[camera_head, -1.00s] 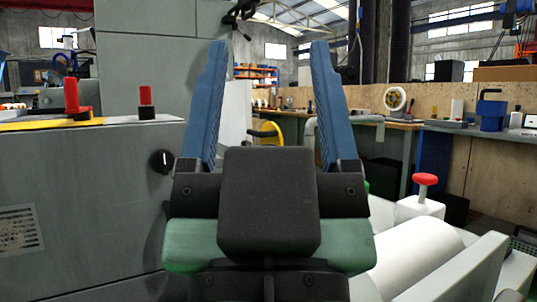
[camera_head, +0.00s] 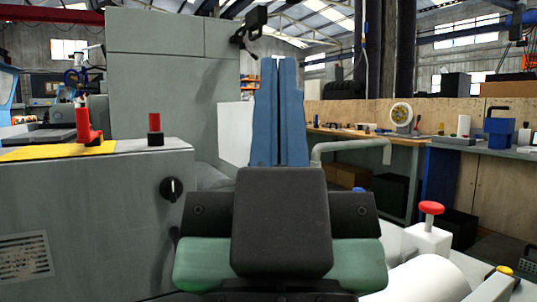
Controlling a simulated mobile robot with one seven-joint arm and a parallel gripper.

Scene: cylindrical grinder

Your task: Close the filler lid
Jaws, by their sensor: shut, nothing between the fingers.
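My gripper (camera_head: 280,62) points away from the camera in the middle of the view. Its two blue fingers are pressed together with nothing between them. The filler lid cannot be made out for certain; the fingers and the dark wrist block hide part of the machine behind them. A white panel (camera_head: 235,132) stands just left of the fingers, beyond them. A white block with a red knob (camera_head: 431,208) sits at the lower right, apart from the gripper.
The grey machine cabinet (camera_head: 100,215) with a black dial (camera_head: 172,188) fills the left. A tall grey housing (camera_head: 165,90) rises behind it. A bent grey pipe (camera_head: 350,146) is right of the fingers. Workbenches (camera_head: 405,140) line the back right.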

